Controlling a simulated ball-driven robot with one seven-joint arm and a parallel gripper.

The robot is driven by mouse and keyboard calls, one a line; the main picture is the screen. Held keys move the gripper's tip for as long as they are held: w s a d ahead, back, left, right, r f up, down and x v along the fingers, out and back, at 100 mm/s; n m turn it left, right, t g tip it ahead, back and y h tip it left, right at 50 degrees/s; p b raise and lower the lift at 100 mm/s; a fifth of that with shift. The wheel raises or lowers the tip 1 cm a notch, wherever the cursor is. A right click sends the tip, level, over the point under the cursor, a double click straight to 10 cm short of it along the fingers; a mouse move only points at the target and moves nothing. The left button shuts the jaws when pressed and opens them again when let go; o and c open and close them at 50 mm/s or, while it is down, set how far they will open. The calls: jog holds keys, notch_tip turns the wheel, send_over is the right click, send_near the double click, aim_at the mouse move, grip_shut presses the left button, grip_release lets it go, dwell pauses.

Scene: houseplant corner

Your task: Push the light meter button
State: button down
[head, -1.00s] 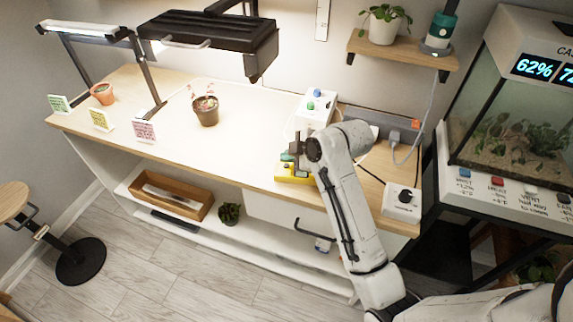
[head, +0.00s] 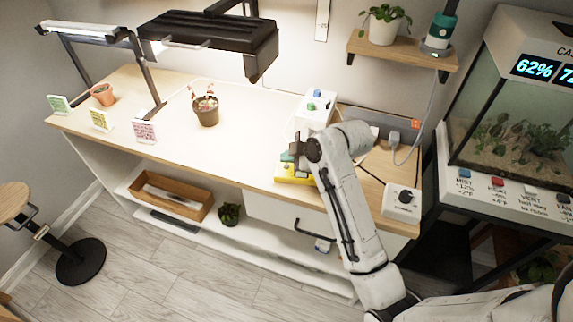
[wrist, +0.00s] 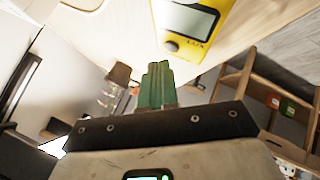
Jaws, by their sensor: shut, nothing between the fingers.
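The light meter (wrist: 195,25) is yellow, with a grey screen and the word LUX, at the top of the wrist view. Its round grey-brown button (wrist: 171,46) shows near the edge closest to my fingers. In the head view the meter (head: 293,179) lies at the bench's front edge, partly hidden by my gripper (head: 287,157). In the wrist view my gripper (wrist: 156,83) is shut, with green fingertips together and nothing between them. The fingertips appear just below the button in the picture. I cannot tell whether they touch it.
A white box (head: 316,111) with blue and green buttons stands behind my gripper. A white box with a black dial (head: 402,201) sits to its right. A potted plant (head: 205,110) stands left on the bench (head: 240,135), with clear surface between. A terrarium (head: 515,120) is at right.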

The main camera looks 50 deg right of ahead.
aim_at(289, 169)
jog(key=shift+f, duration=0.15)
dwell(0.5)
jog(key=shift+f, duration=0.3)
jog(key=shift+f, duration=0.2)
dwell(0.4)
jog(key=shift+r, duration=0.1)
jog(key=shift+r+p, duration=0.6)
notch_tip(289, 169, up, 6)
jog(key=p, duration=0.5)
